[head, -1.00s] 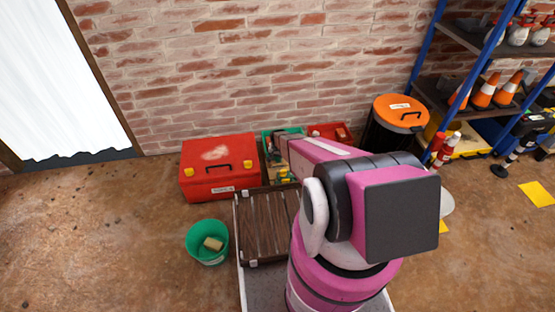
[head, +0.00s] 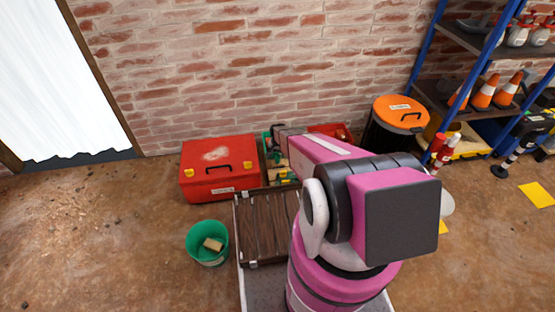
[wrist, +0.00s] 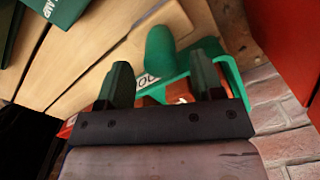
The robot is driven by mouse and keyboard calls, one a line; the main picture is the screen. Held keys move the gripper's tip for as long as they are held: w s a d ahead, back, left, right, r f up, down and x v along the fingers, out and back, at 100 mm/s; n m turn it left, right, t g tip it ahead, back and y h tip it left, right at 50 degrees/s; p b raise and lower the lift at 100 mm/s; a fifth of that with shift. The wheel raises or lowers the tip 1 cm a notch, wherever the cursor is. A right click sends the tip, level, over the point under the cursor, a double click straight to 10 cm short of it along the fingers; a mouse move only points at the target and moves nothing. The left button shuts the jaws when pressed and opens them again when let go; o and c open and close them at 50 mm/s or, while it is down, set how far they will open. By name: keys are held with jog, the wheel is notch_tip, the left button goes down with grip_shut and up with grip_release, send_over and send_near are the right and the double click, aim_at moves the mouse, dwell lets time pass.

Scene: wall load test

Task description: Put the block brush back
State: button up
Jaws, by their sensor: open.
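My gripper (wrist: 160,82) is open, its two dark green fingers apart. A green rounded handle-like piece (wrist: 160,50) shows just beyond and between the fingertips, by a pale wooden piece (wrist: 125,55). I cannot tell whether this is the block brush. In the head view, my arm reaches over a green crate (head: 265,147) at the wall, and the gripper is mostly hidden. A small tan block (head: 212,244), possibly a brush, lies in the green bucket (head: 190,238) on the floor.
A red toolbox (head: 220,168) stands left of the crate, and a red bin (head: 342,131) right of it. A dark slatted wooden panel (head: 262,230) lies in front. A black bin with an orange lid (head: 400,112) and a blue shelf (head: 424,55) stand right.

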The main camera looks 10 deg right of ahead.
notch_tip(320, 180, up, 8)
jog(key=shift+s+f, duration=0.15)
jog(key=shift+f, duration=0.1)
jog(key=s+r+n, duration=0.2)
jog(key=s+r, duration=1)
jog(key=r, duration=0.3)
jog(key=s+r+n, duration=0.3)
jog(key=s+r, duration=1)
jog(key=r, duration=0.2)
jog(key=shift+r, duration=0.3)
